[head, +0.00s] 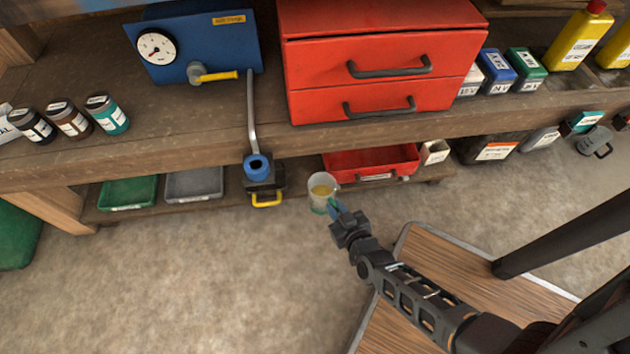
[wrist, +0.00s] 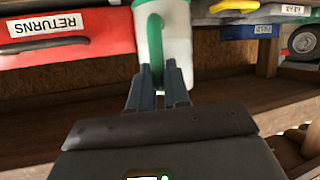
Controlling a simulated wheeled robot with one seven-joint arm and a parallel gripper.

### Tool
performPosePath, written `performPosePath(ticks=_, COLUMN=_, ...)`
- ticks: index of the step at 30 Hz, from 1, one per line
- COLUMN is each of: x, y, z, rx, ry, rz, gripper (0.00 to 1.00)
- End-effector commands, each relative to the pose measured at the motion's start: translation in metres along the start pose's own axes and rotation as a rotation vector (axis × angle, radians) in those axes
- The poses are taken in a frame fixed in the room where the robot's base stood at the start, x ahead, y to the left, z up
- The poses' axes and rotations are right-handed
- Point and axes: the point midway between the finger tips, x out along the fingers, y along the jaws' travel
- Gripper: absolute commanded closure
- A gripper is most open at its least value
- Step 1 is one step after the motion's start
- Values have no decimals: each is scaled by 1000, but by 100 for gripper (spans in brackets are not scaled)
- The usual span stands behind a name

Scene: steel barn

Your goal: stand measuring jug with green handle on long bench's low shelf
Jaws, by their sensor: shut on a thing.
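In the wrist view the fingers (wrist: 159,88) meet the lower part of the green handle (wrist: 152,42), with the pale jug body (wrist: 178,42) behind.
On the low shelf stand a green tray (head: 128,194), a grey tray (head: 193,184), a black box with a yellow handle (head: 266,184) and a red tray (head: 372,160). A narrow gap shows between the black box and the red tray. A red drawer cabinet (head: 380,60) stands above.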

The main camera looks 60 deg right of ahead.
Motion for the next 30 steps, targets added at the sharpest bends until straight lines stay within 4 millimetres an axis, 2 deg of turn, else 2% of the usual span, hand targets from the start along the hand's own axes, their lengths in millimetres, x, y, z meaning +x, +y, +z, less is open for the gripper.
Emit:
performPosePath(ticks=1, x=15, y=1, z=-5, rx=2, ry=6, rz=3, gripper=100)
performPosePath(ticks=3, x=31, y=2, z=-12, rx=1, ry=6, rz=3, gripper=100)
performPosePath(ticks=13, x=99, y=4, z=-39, rx=0, ry=3, rz=2, gripper=100)
performPosePath(ticks=20, x=115, y=4, z=-46, rx=0, ry=1, rz=1, gripper=100)
performPosePath(ticks=30, x=128, y=1, z=-14, rx=0, ry=0, rz=1, gripper=100)
